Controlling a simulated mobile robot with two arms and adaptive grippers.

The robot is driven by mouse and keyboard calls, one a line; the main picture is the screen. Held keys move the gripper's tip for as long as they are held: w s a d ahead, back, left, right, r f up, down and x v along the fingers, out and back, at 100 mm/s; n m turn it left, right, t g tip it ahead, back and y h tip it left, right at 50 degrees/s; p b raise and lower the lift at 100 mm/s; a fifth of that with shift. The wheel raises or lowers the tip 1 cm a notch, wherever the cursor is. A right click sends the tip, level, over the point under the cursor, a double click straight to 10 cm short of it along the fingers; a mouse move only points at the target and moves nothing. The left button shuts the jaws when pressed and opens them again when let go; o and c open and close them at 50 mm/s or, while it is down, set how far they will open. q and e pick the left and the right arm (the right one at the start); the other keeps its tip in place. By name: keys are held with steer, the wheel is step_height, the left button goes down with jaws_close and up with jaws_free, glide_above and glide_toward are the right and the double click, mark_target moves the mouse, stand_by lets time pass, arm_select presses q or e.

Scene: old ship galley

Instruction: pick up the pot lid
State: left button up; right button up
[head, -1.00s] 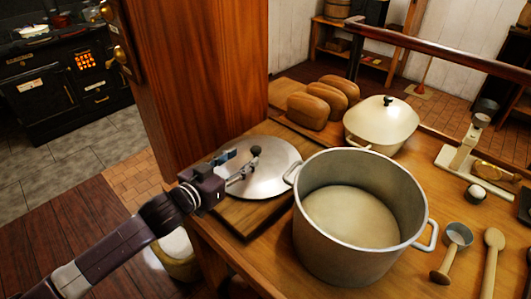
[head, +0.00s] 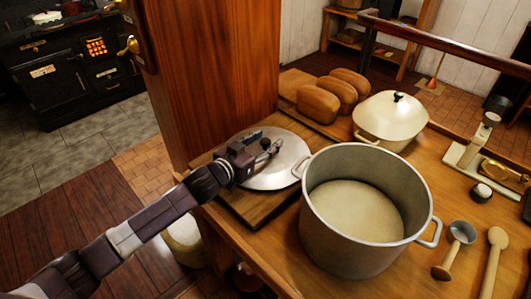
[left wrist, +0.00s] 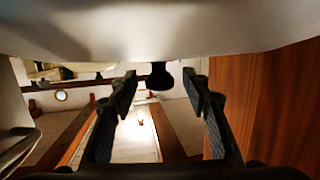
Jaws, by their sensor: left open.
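The pot lid (head: 283,172) is a round, shiny metal disc lying on a wooden board, left of the big pot (head: 330,225). Its small dark knob (head: 277,145) stands up at the middle. My left gripper (head: 266,148) is over the lid, its open fingers at the knob and partly hiding it. In the left wrist view, the knob (left wrist: 160,76) shows between the two spread fingers (left wrist: 164,92), with a gap on both sides. The lid's pale surface (left wrist: 160,28) fills the top of that view. My right gripper is not in view.
The big pot's handle reaches the lid's right side. Bread loaves (head: 335,94) and a cream covered dish (head: 391,121) are behind.

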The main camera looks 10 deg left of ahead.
arm_select(q)
steer(key=shift+c, duration=0.4)
steer(key=c, duration=1)
steer(key=shift+r, duration=0.1)
jaws_close()
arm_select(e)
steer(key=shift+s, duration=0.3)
